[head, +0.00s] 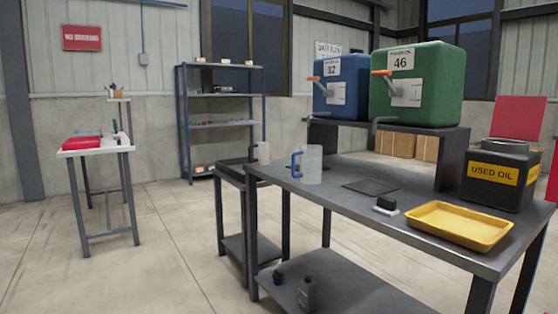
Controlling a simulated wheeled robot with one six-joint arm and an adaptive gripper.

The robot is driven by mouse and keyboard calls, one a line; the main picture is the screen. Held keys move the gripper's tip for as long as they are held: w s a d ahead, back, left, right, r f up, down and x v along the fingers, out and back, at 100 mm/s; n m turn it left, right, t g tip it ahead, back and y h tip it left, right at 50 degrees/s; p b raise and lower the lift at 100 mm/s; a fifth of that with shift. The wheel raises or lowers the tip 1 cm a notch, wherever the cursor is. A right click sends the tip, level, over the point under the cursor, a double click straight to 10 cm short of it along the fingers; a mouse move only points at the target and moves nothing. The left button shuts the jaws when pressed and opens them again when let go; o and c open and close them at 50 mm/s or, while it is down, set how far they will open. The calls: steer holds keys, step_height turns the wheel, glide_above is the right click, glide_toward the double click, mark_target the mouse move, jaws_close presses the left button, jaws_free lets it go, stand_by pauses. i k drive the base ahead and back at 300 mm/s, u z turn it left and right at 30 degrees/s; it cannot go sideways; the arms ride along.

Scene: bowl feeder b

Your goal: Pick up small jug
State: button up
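A light grey jug (312,163) with a blue handle on its left side stands upright near the far left corner of the dark workbench (330,190). A smaller pale cylindrical container (263,153) stands on the lower dark side table (232,172) to its left; I cannot tell whether it is a jug. My gripper is not in view.
A yellow tray (459,224), a small black-and-white block (385,205), a dark flat mat (371,187) and a used oil container (497,174) occupy the bench's right part. Blue (342,86) and green (417,83) drums stand on a raised stand behind.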

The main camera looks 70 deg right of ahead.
mark_target(263, 148)
steer(key=z, duration=1.75)
steer(key=i, duration=1.8)
steer(key=z, duration=0.7)
